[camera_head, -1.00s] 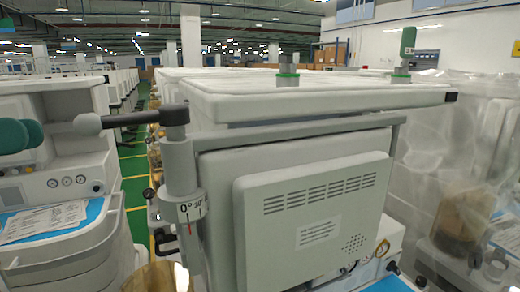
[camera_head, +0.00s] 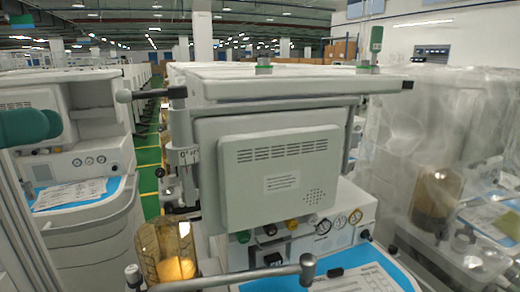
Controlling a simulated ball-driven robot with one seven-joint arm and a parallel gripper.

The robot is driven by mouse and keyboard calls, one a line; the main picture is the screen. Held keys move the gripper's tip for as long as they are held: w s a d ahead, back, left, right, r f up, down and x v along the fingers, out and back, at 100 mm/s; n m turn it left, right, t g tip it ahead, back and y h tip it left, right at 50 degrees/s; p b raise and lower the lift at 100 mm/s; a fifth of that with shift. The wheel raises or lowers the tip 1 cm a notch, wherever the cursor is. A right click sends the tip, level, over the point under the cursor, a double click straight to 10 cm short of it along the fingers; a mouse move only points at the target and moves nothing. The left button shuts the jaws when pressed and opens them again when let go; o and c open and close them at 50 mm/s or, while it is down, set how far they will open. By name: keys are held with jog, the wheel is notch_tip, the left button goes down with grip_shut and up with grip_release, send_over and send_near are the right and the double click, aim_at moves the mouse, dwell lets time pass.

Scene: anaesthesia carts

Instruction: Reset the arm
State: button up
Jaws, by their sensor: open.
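My gripper and my arm do not show in this view. The nearest thing is a pale anaesthesia cart (camera_head: 215,87) with a flat top. A tilted grey-white monitor panel (camera_head: 282,172) with vents and a label hangs on its front. A grey post with a degree scale (camera_head: 183,157) stands at the panel's left. A short dark and grey arm with a pale knob (camera_head: 123,96) sticks out to the left at the top of the post. An amber canister (camera_head: 165,250) stands below. A grey bar with a rounded end (camera_head: 307,262) crosses the bottom.
Another cart (camera_head: 85,150) stands at left, with a dark green rounded object (camera_head: 30,126) in front. A cart under clear plastic (camera_head: 430,150) stands close at right. A blue work surface (camera_head: 370,270) with papers lies below the gauges. A narrow green floor aisle (camera_head: 147,180) runs between carts.

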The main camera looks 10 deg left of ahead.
jog(key=w+d+f+n+g+y, duration=0.1)
jog(key=w+d+f+n, duration=0.1)
jog(key=w+d+f, duration=0.65)
jog(key=w+d+f+n+g+y, duration=0.15)
jog(key=w+d+f, duration=0.3)
jog(key=f, duration=0.65)
jog(key=d+f+n+g+y, duration=0.3)
jog(key=d+f+g, duration=0.3)
jog(key=d+f, duration=2.15)
jog(key=s+d+f+g+y, duration=0.1)
jog(key=s+d+f+y, duration=0.2)
jog(key=s+d+f, duration=0.6)
jog(key=s+d+f+y, duration=0.1)
jog(key=s+f+y, duration=0.1)
jog(key=s, duration=0.7)
jog(key=s+d+f+g+y, duration=0.1)
jog(key=s+d+f+y, duration=0.1)
jog(key=s, duration=0.6)
jog(key=shift+s+d+f+n+y, duration=0.15)
jog(key=shift+s+d+n+y, duration=0.2)
jog(key=shift+s+y, duration=0.1)
